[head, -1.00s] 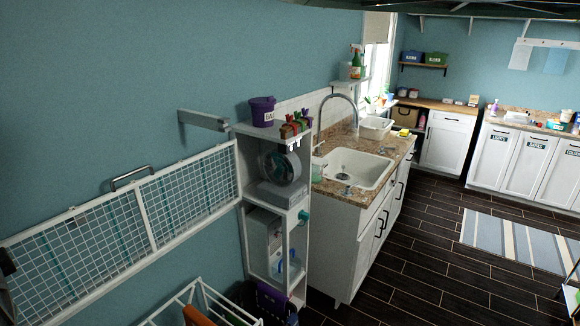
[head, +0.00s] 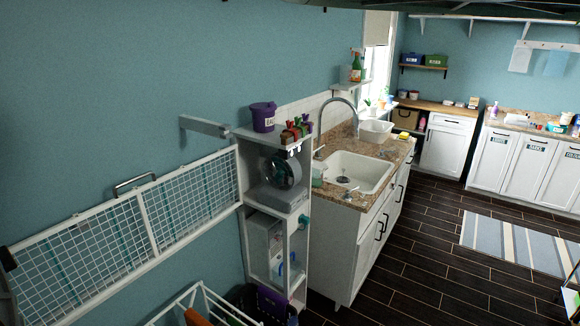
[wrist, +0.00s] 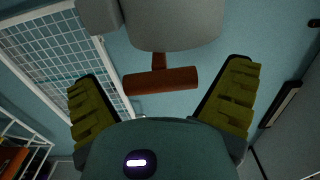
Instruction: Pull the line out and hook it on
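My gripper (wrist: 161,92) shows in the wrist view with its two olive ridged fingers wide apart. A reddish-brown crossbar handle (wrist: 160,81) lies across the gap between the fingers, with space on both sides; I see no finger touching it. A short stem joins it to a rounded grey housing (wrist: 172,25), which looks like the line's reel. No drawn-out line shows, and I cannot make out a hook for certain. In the head view the gripper, handle and housing are out of sight.
A white wire-mesh wall panel (head: 142,221) is at left, with a pale wall bracket (head: 204,126) above its right end. A shelf unit (head: 241,204) and sink counter (head: 345,191) stand in the middle. A white rack (head: 205,303) is low in front. Dark floor is open at right.

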